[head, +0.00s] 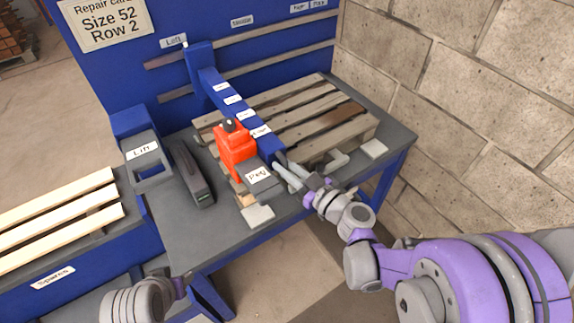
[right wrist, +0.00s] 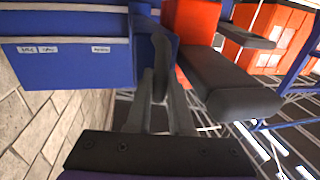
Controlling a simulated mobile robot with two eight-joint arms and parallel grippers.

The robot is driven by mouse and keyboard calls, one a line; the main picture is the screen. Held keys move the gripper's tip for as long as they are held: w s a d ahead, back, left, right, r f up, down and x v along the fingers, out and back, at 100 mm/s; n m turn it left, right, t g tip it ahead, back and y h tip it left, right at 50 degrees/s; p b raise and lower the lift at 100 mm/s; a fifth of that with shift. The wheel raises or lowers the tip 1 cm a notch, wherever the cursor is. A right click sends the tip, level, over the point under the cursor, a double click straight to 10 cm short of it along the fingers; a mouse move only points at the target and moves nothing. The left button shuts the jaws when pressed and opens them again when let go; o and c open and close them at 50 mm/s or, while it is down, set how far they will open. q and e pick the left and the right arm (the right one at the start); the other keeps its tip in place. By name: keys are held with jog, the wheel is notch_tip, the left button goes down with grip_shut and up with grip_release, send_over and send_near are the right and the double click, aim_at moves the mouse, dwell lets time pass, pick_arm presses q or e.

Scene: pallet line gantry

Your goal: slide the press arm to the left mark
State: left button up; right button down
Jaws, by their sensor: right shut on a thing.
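The press arm (head: 222,92) is a long blue beam with several small white labels, running from the back rails toward me over a pallet. Its rear end is at the rails just right of the "Left" label (head: 173,41). An orange press head (head: 235,148) with a dark grey block hangs beside its front part. My right gripper (head: 285,172) is at the beam's front end.
The wooden pallet (head: 330,118) lies on the grey bench (head: 395,135). A grey "Lift" holder (head: 146,158) and a dark grey tool (head: 192,175) stand at the left. "Middle" (head: 241,21) and right labels sit farther along the blue back panel. A block wall (head: 470,100) closes the right side.

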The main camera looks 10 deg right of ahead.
jog(key=c, duration=1.1)
grip_release()
jog(key=shift+s+a, duration=0.1)
jog(key=shift+a, duration=0.15)
jog(key=v, duration=1)
jog(key=shift+s+d+f+b, duration=0.1)
jog(key=shift+s+d+b, duration=0.2)
jog(key=shift+b, duration=0.1)
